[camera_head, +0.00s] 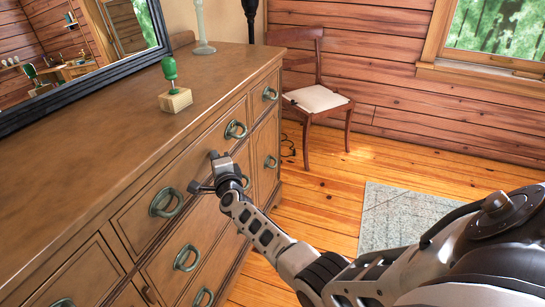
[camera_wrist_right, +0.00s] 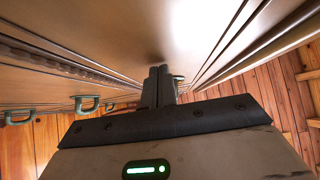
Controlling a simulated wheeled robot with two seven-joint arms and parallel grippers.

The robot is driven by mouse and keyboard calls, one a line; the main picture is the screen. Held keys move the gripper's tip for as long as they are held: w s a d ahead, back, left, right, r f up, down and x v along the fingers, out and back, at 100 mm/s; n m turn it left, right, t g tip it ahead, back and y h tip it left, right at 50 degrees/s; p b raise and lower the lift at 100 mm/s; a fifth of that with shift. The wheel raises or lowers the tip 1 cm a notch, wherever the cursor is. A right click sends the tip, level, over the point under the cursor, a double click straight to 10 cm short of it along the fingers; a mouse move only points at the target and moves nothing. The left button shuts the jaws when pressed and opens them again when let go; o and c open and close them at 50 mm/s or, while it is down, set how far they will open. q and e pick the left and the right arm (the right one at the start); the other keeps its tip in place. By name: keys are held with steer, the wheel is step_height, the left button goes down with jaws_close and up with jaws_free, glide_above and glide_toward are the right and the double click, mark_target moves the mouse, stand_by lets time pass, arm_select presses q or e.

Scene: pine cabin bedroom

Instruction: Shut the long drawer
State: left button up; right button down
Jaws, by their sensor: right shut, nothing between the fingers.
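The long drawer (camera_head: 191,178) is in the upper part of a brown wooden dresser and has two green ring handles, one at its near end (camera_head: 166,202) and one at its far end (camera_head: 235,130). Its front looks flush or nearly flush with the dresser in the head view; a small gap cannot be ruled out. My right gripper (camera_head: 214,157) is shut and empty, at the drawer front between the two handles. In the right wrist view its closed fingers (camera_wrist_right: 159,86) point at the wood; contact cannot be told. My left gripper is out of view.
On the dresser top (camera_head: 120,120) stand a green-knobbed stamp on a wooden block (camera_head: 174,88), a pale candlestick (camera_head: 200,25) and a dark-framed mirror (camera_head: 80,50). A chair (camera_head: 318,98) stands beyond the dresser. Floor and a grey rug (camera_head: 400,215) lie to the right.

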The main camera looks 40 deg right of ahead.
steer(key=s+p, duration=0.3)
steer(key=s, duration=1)
steer(key=s+a+f+n+g+y, duration=0.2)
steer(key=s+a+n+g+y, duration=0.1)
steer(key=s+a+n, duration=0.5)
steer(key=s+a+f+n+g+y, duration=0.3)
steer(key=s+a+n, duration=0.6)
steer(key=s+n, duration=0.6)
steer(key=shift+s+a+g+y, duration=0.25)
steer(key=shift+s+y, duration=0.4)
steer(key=shift+y, duration=0.45)
steer(key=shift+f, duration=0.1)
